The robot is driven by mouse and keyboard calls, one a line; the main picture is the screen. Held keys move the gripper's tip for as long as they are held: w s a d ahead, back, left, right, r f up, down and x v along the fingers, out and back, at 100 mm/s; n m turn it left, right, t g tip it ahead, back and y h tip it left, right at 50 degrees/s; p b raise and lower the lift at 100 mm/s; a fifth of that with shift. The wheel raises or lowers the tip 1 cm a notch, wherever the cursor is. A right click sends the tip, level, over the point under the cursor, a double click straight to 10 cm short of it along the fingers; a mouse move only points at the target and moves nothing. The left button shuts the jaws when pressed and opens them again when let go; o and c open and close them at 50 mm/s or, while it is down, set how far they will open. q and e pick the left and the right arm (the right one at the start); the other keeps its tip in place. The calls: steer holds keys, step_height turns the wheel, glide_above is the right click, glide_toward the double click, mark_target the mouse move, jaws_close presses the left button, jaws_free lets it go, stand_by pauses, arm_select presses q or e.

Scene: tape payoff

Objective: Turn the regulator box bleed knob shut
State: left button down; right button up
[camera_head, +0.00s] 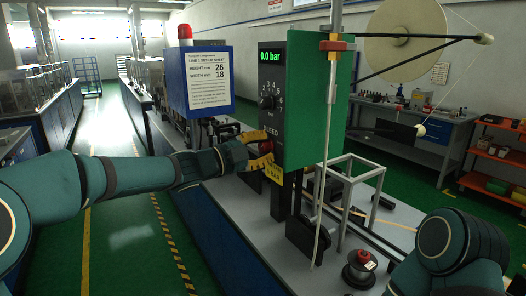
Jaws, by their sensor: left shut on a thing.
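The regulator box (270,97) is a dark panel on the side of a green upright plate. Its green display reads 0.0 bar, and a black dial with numbers sits below it. The red bleed knob (266,147) is low on the panel, under the word BLEED, and is mostly hidden by my fingers. My left gripper (263,150) reaches in from the left and is shut on the knob. A yellow tag hangs just below it. My right gripper is out of view; only part of my right arm shows at the lower right.
A blue box with a set-up sheet (209,80) and red beacon stands behind my left wrist. A pale reel (402,40) is at the upper right. An orange shelf (497,160) stands far right.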

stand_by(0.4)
arm_select(q)
steer(key=c, duration=0.6)
jaws_free()
steer(key=shift+c, duration=0.2)
steer(key=v, duration=1.2)
